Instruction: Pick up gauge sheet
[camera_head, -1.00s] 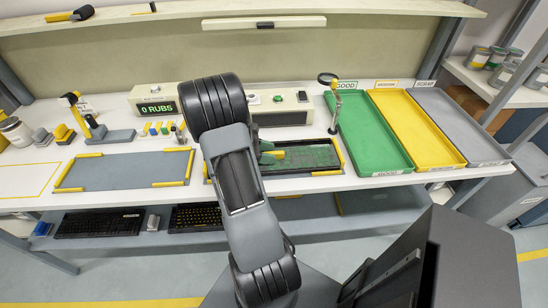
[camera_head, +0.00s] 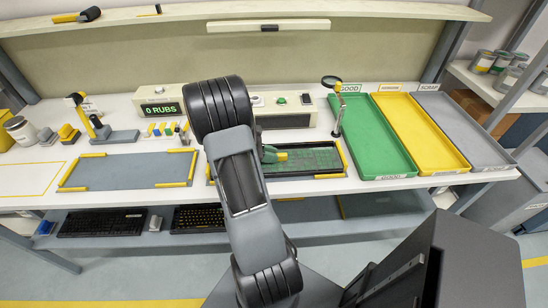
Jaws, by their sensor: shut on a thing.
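The gauge sheet (camera_head: 312,159) is a dark green sheet with a fine grid, over the black tray with yellow edge strips on the bench. A small yellow piece (camera_head: 282,156) shows at its left part. My gripper (camera_head: 270,154) is at the left part of the sheet, shut on it, with only a grey-green bit showing beside my arm. My arm hides most of the gripper and the sheet's left end. Whether the sheet is clear of the tray is hard to tell.
Green (camera_head: 372,150), yellow (camera_head: 425,145) and grey (camera_head: 465,135) trays stand at right. A magnifier on a stand (camera_head: 338,108) is close to the sheet's right. An empty grey mat (camera_head: 128,170) lies left. Control boxes (camera_head: 157,101) stand behind.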

